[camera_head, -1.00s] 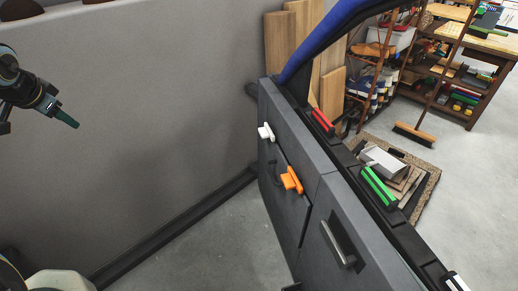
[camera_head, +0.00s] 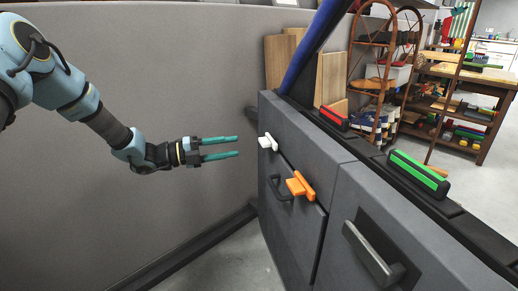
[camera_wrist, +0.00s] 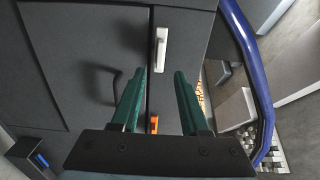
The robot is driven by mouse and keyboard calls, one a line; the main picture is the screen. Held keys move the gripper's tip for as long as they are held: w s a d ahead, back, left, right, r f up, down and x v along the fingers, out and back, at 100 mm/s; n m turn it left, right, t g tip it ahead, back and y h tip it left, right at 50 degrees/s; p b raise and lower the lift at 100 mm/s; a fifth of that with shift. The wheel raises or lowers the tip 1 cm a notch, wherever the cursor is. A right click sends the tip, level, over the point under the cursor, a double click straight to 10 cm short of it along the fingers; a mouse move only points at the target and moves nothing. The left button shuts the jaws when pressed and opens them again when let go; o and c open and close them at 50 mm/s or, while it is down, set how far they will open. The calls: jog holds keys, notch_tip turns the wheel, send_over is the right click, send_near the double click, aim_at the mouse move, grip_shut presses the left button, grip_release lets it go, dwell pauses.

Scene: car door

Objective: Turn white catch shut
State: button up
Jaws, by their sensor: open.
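The white catch (camera_head: 268,142) sits on the grey car door panel, near its left end and above a dark loop handle. In the wrist view the white catch (camera_wrist: 161,48) stands lengthwise beside a panel seam, ahead of my gripper. My gripper (camera_head: 238,146) has two green fingers and is open and empty. It points right toward the white catch, with a small gap in the head view. In the wrist view the fingertips (camera_wrist: 163,84) lie on both sides of the line to the catch, apart from it.
An orange catch (camera_head: 299,186) and a dark loop handle (camera_head: 279,189) sit lower on the door. A metal pull handle (camera_head: 372,252) is at right. Red (camera_head: 334,118) and green (camera_head: 419,173) blocks lie along the top ledge. A grey wall (camera_head: 170,70) stands behind my arm.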

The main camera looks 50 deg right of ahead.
aim_at(267, 142)
jog(key=x, duration=0.9)
jog(key=shift+d, duration=0.15)
grip_shut()
